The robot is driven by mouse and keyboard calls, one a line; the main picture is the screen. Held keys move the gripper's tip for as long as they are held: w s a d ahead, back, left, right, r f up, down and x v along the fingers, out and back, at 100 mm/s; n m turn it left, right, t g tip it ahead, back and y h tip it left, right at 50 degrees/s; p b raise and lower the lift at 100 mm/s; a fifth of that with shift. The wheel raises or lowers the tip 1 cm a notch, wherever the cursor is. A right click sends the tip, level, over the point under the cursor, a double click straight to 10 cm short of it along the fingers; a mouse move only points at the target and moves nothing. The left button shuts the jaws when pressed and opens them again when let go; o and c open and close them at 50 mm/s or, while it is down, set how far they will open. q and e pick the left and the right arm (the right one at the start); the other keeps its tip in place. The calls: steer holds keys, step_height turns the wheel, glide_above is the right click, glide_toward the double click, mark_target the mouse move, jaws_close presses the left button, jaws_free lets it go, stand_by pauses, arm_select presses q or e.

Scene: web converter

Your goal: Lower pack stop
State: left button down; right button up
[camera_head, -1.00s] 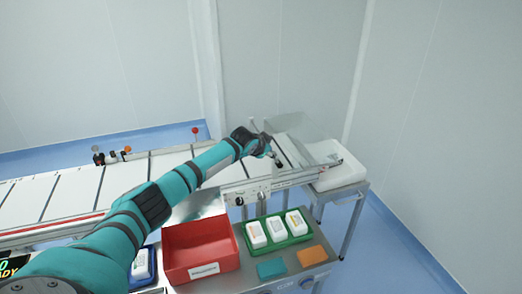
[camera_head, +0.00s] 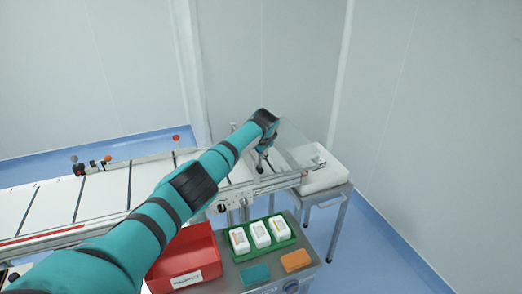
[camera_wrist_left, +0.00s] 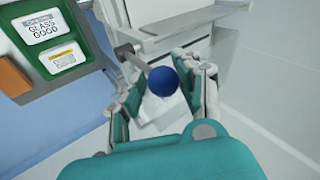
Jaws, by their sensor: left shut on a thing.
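My left gripper (camera_head: 262,163) is at the near side of the conveyor's right end, beside the clear guard, pointing down. In the left wrist view its fingers (camera_wrist_left: 163,76) are shut on a blue ball knob (camera_wrist_left: 163,82) at the end of a metal lever (camera_wrist_left: 137,58). The lever runs from the knob toward the conveyor's metal frame. In the head view the hand mostly hides the knob. I cannot make out the pack stop itself apart from this lever. My right gripper is not in view.
A clear guard (camera_head: 293,140) stands just behind the gripper. A white block-like bin (camera_head: 325,178) sits on a stand at the conveyor's end. A green tray (camera_head: 243,252) with white packs and a red bin (camera_head: 182,250) stand in front. Blue floor is free at right.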

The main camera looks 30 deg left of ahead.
arm_select(q)
steer(key=shift+w+a+r, duration=0.15)
steer(key=shift+a+r, duration=0.1)
steer(key=shift+r, duration=0.2)
steer(key=c, duration=1.2)
jaws_free()
steer(key=shift+o, duration=1.1)
steer(key=shift+f, duration=0.3)
steer(key=shift+d, duration=0.1)
steer(key=shift+s+d+r, duration=0.25)
steer(key=shift+r, duration=0.2)
steer(key=v, duration=1)
steer(key=shift+s+r, duration=0.25)
steer(key=shift+r, duration=0.05)
